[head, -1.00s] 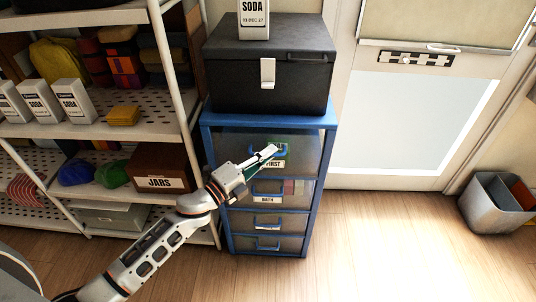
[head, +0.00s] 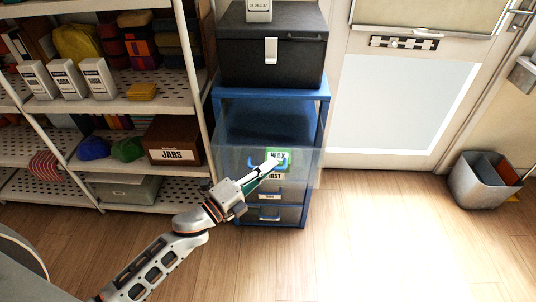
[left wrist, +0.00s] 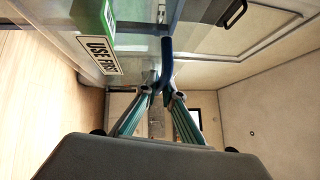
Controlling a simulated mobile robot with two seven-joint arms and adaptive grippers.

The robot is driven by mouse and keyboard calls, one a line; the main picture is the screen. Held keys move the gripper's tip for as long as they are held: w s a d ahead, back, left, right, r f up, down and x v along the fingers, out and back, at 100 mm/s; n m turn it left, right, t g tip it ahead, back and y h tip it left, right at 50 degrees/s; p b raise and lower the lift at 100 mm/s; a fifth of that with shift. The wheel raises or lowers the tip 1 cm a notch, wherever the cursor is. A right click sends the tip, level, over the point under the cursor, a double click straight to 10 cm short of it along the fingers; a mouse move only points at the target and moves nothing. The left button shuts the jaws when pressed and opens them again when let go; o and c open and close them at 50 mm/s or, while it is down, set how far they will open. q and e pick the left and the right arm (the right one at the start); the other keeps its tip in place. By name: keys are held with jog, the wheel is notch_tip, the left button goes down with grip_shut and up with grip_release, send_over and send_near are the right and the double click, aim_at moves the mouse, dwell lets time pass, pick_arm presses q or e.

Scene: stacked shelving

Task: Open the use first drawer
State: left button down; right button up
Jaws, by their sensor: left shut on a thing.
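The use first drawer (head: 228,158) is the top drawer of the blue drawer unit (head: 219,110). It has a see-through front and stands pulled out toward me. Its label (left wrist: 99,53) reads USE FIRST in the left wrist view. My left gripper (head: 269,165) is shut on the drawer's blue handle (head: 253,164); in the left wrist view the gripper (left wrist: 164,92) has its teal fingers at the handle (left wrist: 167,58). A green box (head: 286,154) with a white label shows at the drawer front. The gripper hides part of the handle and label.
A black chest (head: 240,62) with a white soda box (head: 259,11) stands on the unit. Lower drawers (head: 268,215) look shut. Shelving (head: 170,106) is at left, a grey bin (head: 472,188) at right. The wooden floor (head: 360,245) in front is clear.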

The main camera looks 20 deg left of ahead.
pick_arm(q)
jog(key=shift+s+d, duration=0.25)
jog(key=shift+s, duration=0.6)
jog(key=shift+s+d, duration=0.2)
jog(key=shift+s, duration=0.6)
jog(key=shift+s+d, duration=0.25)
jog(key=shift+s, duration=0.6)
jog(key=c, duration=2.4)
grip_release()
jog(key=shift+c, duration=0.2)
jog(key=v, duration=1.2)
